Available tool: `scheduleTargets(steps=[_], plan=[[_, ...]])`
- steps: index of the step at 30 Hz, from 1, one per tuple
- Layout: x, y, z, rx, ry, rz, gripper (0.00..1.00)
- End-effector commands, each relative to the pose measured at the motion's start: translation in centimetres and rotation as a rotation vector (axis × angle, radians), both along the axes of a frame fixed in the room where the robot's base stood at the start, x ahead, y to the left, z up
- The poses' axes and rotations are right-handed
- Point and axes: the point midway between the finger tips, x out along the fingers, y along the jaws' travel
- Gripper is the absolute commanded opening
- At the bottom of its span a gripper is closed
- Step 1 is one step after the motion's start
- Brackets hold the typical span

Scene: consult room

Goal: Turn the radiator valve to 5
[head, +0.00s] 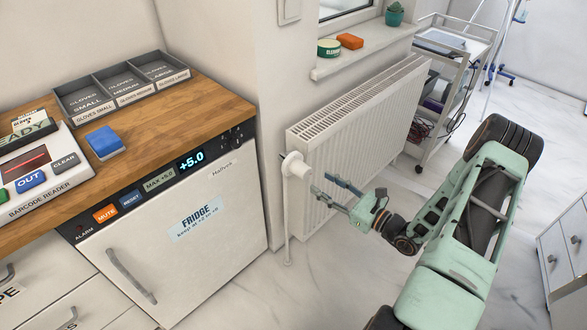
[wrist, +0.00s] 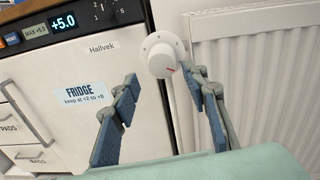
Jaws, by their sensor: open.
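The radiator valve (head: 296,166) is a white round knob on a pipe at the left end of the white radiator (head: 345,150). In the wrist view the valve (wrist: 160,54) shows its face with a short red mark at the lower right; the numbers around it are too small to read. My gripper (head: 328,188) is open and empty, to the right of the valve in the head view, fingers pointing at it. In the wrist view my gripper (wrist: 160,82) has its fingers spread, the valve lying beyond and between the tips, near the right finger. Contact cannot be told.
A fridge (head: 185,235) with a +5.0 display stands left of the valve under a wooden counter (head: 185,100). A windowsill (head: 365,55) with a green tin and an orange block is above the radiator. A trolley (head: 450,70) stands behind. The floor in front is clear.

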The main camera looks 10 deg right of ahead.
Motion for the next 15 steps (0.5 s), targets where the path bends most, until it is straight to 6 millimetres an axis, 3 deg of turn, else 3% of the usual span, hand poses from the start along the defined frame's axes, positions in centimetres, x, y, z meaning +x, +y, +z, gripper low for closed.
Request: scheduleTargets(steps=[5,15], plan=[[1.0,0.5,-0.1,0.019,-0.002,-0.017,0.41],[5.9,4.4,-0.1,0.016,-0.001,-0.013,0.41]])
